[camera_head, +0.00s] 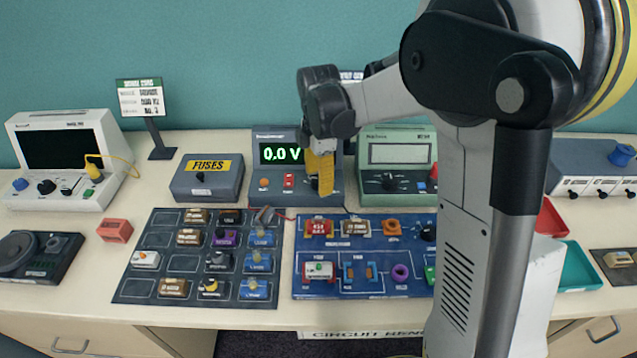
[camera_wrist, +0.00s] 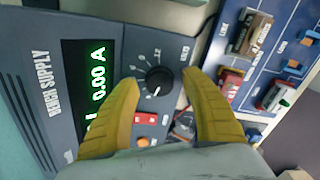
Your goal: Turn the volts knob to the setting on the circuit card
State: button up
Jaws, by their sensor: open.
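The grey bench supply (camera_head: 245,190) stands at the back middle of the table. Its green display (camera_head: 280,153) reads 0.0 V in the head view. In the wrist view the supply (camera_wrist: 40,125) appears turned, with 0.00 A showing on its display (camera_wrist: 88,85). A black round knob (camera_wrist: 158,80) with a ring of marks lies between my gripper's yellow fingers (camera_wrist: 161,84), which are spread apart. In the head view my gripper (camera_head: 322,185) covers the knob. A card (camera_head: 350,75) behind my arm is mostly hidden, so I cannot read its setting.
A stand with another small-print card (camera_head: 141,100) is at the back left. A fuses box (camera_head: 207,178) and a green meter (camera_head: 397,155) flank the supply. Dark parts tray (camera_head: 150,240) and blue circuit board (camera_head: 330,290) lie in front. Red switches (camera_wrist: 145,119) sit beside the knob.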

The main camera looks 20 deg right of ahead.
jog(key=shift+f, duration=0.15)
jog(key=shift+c, duration=0.5)
grip_shut()
